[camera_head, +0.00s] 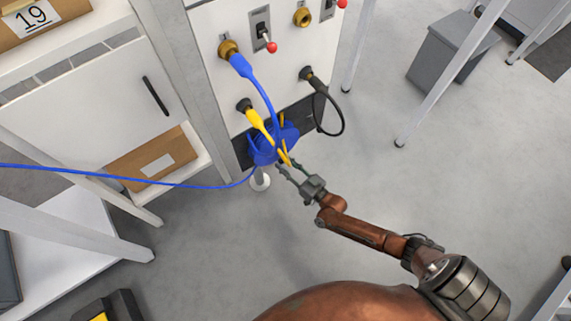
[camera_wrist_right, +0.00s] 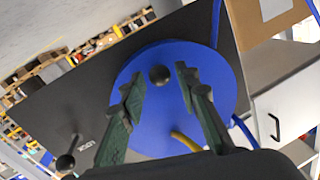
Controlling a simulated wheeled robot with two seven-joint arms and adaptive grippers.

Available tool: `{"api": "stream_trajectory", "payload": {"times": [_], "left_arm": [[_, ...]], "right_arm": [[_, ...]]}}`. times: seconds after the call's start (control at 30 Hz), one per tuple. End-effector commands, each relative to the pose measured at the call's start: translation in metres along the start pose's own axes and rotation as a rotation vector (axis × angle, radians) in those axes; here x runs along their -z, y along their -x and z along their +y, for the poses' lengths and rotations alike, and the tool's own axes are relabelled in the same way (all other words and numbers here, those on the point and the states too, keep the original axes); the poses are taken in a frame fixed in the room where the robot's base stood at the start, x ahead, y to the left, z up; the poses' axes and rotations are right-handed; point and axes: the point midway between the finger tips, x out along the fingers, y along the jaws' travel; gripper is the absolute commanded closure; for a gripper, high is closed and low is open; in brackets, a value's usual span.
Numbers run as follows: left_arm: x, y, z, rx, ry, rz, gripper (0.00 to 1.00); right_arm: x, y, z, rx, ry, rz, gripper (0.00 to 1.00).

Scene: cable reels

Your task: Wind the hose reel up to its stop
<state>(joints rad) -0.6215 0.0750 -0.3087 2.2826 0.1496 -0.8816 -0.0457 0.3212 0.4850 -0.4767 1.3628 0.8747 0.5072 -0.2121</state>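The hose reel (camera_head: 264,153) is a blue drum low on the dark panel of a white cabinet, and a blue hose (camera_head: 120,179) runs from it to the left. In the right wrist view the reel's blue face (camera_wrist_right: 150,115) fills the middle, with a dark round knob (camera_wrist_right: 160,75) on it. My right gripper (camera_head: 284,167) is in front of the reel, fingers apart and empty. In the wrist view the knob shows between its fingertips; I cannot tell how near it is in depth. The gripper partly hides the reel. My left gripper is not in view.
A blue plug (camera_head: 241,66) and a yellow plug (camera_head: 256,121) sit in the cabinet's sockets, their cables hanging near the reel. A black cable (camera_head: 342,113) loops at the right. A second dark knob (camera_wrist_right: 66,162) shows in the wrist view.

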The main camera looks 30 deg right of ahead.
Motion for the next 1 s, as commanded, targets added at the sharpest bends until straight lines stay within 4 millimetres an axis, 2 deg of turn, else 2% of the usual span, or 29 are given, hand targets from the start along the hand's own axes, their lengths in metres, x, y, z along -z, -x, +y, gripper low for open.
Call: {"api": "stream_trajectory", "payload": {"times": [0.03, 0.4, 0.83, 1.0], "left_arm": [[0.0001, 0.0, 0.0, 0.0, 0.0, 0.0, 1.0], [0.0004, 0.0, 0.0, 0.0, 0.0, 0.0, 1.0], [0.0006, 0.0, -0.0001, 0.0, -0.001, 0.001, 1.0], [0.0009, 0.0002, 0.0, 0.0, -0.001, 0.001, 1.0]], "right_arm": [[-0.0003, 0.0002, 0.0, 0.0, 0.0, 0.0, 0.75], [-0.0006, 0.0004, 0.0001, 0.0, 0.0, -0.001, 1.0], [-0.0008, 0.0011, 0.0008, -0.001, -0.001, -0.001, 1.0], [-0.0001, 0.0081, 0.0083, -0.016, -0.026, 0.006, 1.0]]}}
